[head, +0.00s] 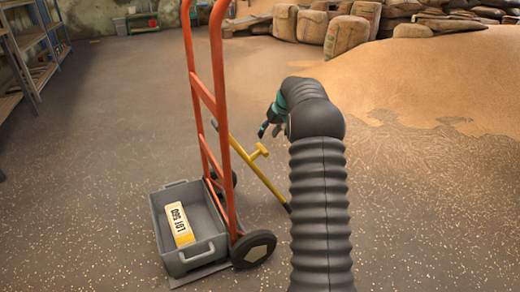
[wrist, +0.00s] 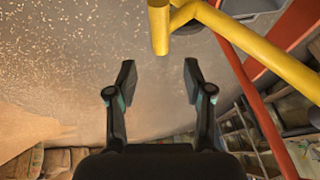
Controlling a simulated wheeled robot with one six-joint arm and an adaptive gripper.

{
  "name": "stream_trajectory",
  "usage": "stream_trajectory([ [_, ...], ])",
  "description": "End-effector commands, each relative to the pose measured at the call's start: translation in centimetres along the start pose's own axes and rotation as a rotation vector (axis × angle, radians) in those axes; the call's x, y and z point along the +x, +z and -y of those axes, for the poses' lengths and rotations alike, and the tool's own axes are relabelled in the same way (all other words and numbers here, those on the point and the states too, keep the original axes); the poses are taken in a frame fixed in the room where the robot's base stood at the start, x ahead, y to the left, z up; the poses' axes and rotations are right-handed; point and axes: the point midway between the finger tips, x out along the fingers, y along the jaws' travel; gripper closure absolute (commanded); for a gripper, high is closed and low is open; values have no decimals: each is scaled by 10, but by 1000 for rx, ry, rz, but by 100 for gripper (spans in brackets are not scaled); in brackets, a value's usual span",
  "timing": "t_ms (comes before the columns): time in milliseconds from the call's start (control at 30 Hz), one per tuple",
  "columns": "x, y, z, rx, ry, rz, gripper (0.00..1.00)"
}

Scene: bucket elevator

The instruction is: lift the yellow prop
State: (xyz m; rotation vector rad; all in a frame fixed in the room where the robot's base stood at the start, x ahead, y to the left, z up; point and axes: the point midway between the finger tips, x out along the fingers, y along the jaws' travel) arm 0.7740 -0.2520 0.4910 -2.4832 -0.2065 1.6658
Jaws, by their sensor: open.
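The yellow prop (head: 263,174) is a slanted bar with a short side handle. It leans by the orange hand truck (head: 221,95), its lower end near the floor and partly hidden by my arm. In the wrist view the yellow prop (wrist: 264,56) crosses the top right, with the stub of its handle just beyond the fingertips, near the middle. My gripper (head: 269,129) is open and empty. It hangs just above the prop's handle in the head view, and the wrist view shows a clear gap between its fingers (wrist: 159,78).
A grey crate (head: 160,226) with a yellow-and-white label block (head: 181,224) inside sits on the hand truck's foot. A grain heap (head: 440,75) and stacked sacks (head: 347,36) lie at the back right. Shelves (head: 28,50) stand at the left. Floor between is open.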

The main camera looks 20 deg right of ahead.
Motion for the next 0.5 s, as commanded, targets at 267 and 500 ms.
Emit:
stream_trajectory([
  [267, 54, 1, 0, 0, -1, 2, 48],
  [500, 86, 0, 1, 0, -1, 1, 48],
])
